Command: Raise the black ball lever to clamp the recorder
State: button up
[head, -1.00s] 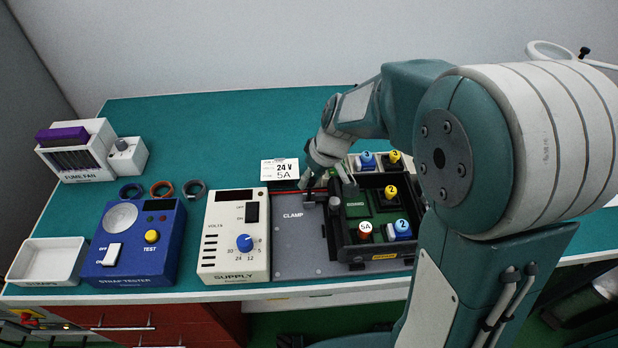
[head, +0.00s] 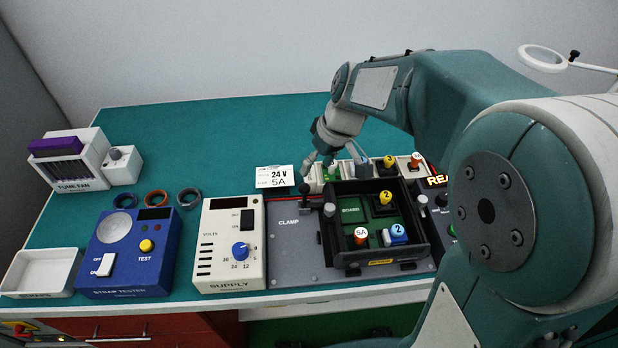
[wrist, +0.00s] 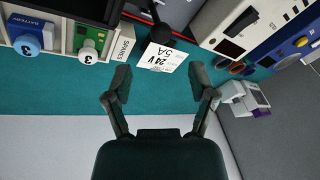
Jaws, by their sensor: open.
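The black ball lever (head: 304,188) stands up from the grey clamp plate (head: 290,250), left of the recorder; its dark ball and stem also show at the top of the wrist view (wrist: 160,32). The recorder (head: 378,263) is an open black case on the plate, with a green board and numbered parts inside. My gripper (head: 318,168) is behind and above the lever, apart from it as far as I can tell. In the wrist view the jaws (wrist: 160,88) are spread with nothing between them.
A "24 V 5A" card (head: 274,177) stands just behind the plate, left of my gripper. The cream supply box (head: 228,262) borders the plate on the left. Spares with numbered caps (head: 389,161) stand behind the recorder. The green bench (head: 220,130) is clear at the back.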

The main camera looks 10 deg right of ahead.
jog(key=shift+v, duration=2.05)
jog(key=shift+s, duration=0.1)
jog(key=s+d+r+m+t+h, duration=0.1)
jog(key=s+d+m+t, duration=0.1)
jog(key=s, duration=0.7)
jog(key=s+d+r+m+t+h, duration=0.2)
jog(key=s+d+m, duration=0.2)
jog(key=s, duration=0.4)
jog(key=shift+s, duration=0.4)
jog(key=shift+c, duration=1.1)
jog(key=shift+a, duration=0.15)
